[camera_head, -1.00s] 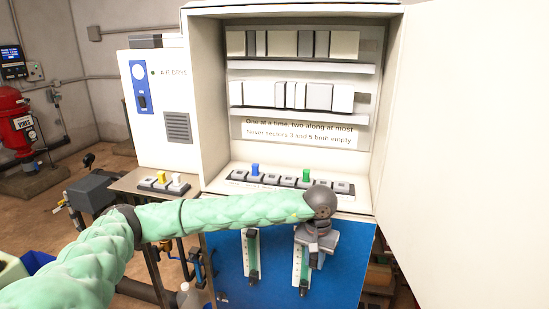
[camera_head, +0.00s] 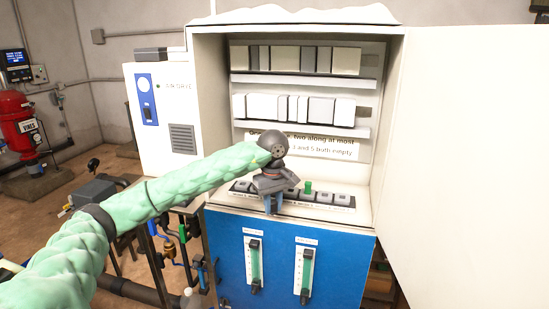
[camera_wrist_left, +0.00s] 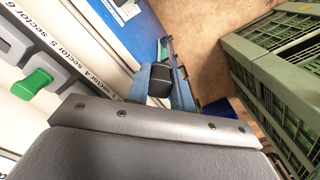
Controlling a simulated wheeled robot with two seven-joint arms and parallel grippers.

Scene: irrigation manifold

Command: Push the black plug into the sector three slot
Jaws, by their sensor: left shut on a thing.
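My left gripper (camera_head: 272,206) hangs at the front edge of the slot row (camera_head: 342,199), pointing down in the head view. In the left wrist view its blue fingers (camera_wrist_left: 162,84) are shut on the black plug (camera_wrist_left: 160,80), which shows as a dark block between them. The plug appears apart from the slot strip. The green plug (camera_head: 308,187) stands in a slot right of the gripper; it also shows in the left wrist view (camera_wrist_left: 33,83), close to the "sector 5" label. The sector three slot is hidden by my gripper. My right gripper is out of view.
The cabinet's open door (camera_head: 470,150) blocks the right side. Two flow gauges (camera_head: 254,265) are on the blue front below the slots. An air dryer box (camera_head: 165,120) stands left. A green crate (camera_wrist_left: 285,75) shows in the left wrist view.

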